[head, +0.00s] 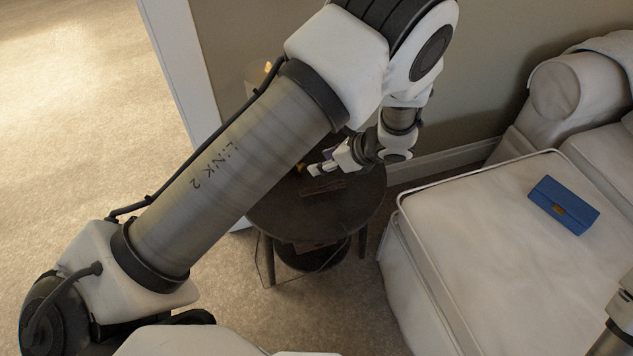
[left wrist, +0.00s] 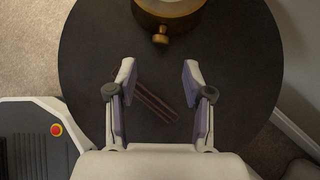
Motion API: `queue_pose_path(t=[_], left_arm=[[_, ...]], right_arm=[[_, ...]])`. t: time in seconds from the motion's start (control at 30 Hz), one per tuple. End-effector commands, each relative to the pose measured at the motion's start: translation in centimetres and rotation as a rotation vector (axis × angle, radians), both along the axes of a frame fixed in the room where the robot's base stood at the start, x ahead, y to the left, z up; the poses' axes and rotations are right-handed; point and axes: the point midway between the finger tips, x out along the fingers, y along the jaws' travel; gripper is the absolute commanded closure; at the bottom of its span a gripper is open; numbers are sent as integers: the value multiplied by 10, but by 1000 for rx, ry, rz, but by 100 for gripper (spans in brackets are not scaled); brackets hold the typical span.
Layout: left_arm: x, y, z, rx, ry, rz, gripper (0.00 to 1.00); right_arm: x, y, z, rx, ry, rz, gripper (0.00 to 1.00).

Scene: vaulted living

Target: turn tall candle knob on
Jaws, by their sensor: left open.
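In the left wrist view a round brass base (left wrist: 170,14) stands on a dark round table (left wrist: 245,60), cut off by the top edge. A small brass knob (left wrist: 160,38) sticks out of its near side. My left gripper (left wrist: 157,72) is open and empty, with its fingertips just short of the knob and apart from it. In the head view the left gripper (head: 316,170) is over the table (head: 300,222). The right gripper is not in view.
A dark brown slatted object (left wrist: 155,102) lies on the table below the left gripper. A white sofa (head: 480,235) with a blue clutch (head: 564,205) on it is to the right. A wall (head: 500,60) is behind the table. Open carpet (head: 70,110) is at the left.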

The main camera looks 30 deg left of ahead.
Motion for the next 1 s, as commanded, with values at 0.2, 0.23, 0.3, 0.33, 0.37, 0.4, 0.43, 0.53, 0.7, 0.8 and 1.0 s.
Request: queue_pose_path(t=[0.2, 0.23, 0.3, 0.33, 0.37, 0.4, 0.43, 0.53, 0.7, 0.8, 1.0], left_arm=[[6, 4, -8, 1, -28, -1, 49], [6, 7, -12, 1, -27, 0, 49], [6, 16, -22, 0, -25, 0, 49], [6, 21, -26, 0, -26, 1, 49], [6, 25, -31, 0, -26, 1, 49], [6, 31, -37, -1, -25, 1, 49], [6, 35, -41, 0, -25, 1, 49], [7, 46, -51, 0, -26, -1, 49], [8, 54, -56, 0, -27, -1, 49], [8, 54, -56, 0, -27, -1, 49], [8, 54, -56, 0, -27, -1, 95]], right_arm=[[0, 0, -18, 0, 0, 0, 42], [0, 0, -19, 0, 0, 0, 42], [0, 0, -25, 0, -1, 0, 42], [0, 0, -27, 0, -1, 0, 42], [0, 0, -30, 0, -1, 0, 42], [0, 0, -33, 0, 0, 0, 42], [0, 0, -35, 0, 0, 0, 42], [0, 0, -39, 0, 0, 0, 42], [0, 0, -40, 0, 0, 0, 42], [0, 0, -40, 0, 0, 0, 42], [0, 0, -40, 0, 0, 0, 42]])
